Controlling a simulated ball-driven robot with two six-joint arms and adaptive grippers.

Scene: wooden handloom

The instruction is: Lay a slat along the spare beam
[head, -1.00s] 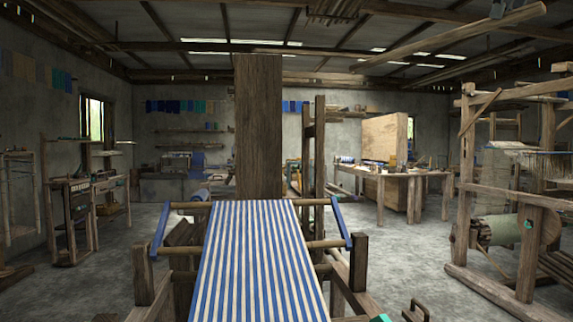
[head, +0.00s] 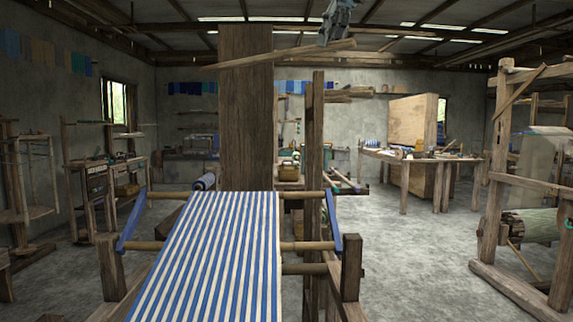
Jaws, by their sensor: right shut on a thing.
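A long, pale wooden slat (head: 300,52) hangs in the air at the top of the head view. It crosses in front of the tall dark post (head: 246,120) and tilts slightly, its right end higher. My right gripper (head: 326,40) comes down from the top edge and is shut on the slat right of its middle. The loom below carries blue-and-white striped cloth (head: 215,250) over round wooden beams; one bare beam (head: 304,269) shows at the lower right of the cloth. I cannot tell which is the spare beam. My left gripper is out of view.
A thinner upright post (head: 318,140) stands right of the tall one. Blue side arms (head: 333,220) flank the cloth. A workbench (head: 420,160) stands behind at right, and another loom frame (head: 495,180) stands far right. Open floor (head: 410,260) lies between.

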